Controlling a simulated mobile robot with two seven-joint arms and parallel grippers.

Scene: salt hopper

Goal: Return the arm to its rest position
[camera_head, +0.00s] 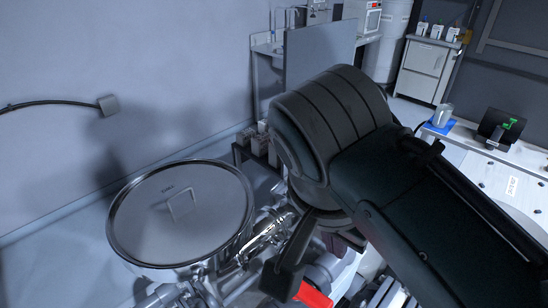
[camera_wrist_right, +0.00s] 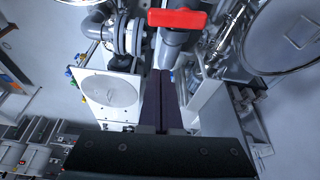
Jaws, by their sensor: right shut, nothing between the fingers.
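My right arm reaches in from the lower right of the head view, its dark links covering much of the middle. My right gripper (camera_head: 284,276) hangs below it, beside the round steel hopper, with its fingertips hard to make out there. In the right wrist view the two dark fingers (camera_wrist_right: 164,78) lie together, shut and empty, pointing towards the pipework. The hopper lid (camera_head: 180,212) is closed, with a small handle on top; part of it shows in the wrist view (camera_wrist_right: 284,38). A red valve handle (camera_wrist_right: 178,18) sits past the fingertips. My left gripper is not in view.
Steel pipework (camera_head: 262,236) stands close to my right gripper. A white panel with a round disc (camera_wrist_right: 110,92) is beside the fingers. A bench with a tablet (camera_head: 498,130) and a metal cup (camera_head: 443,115) is at right. A wall is at left.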

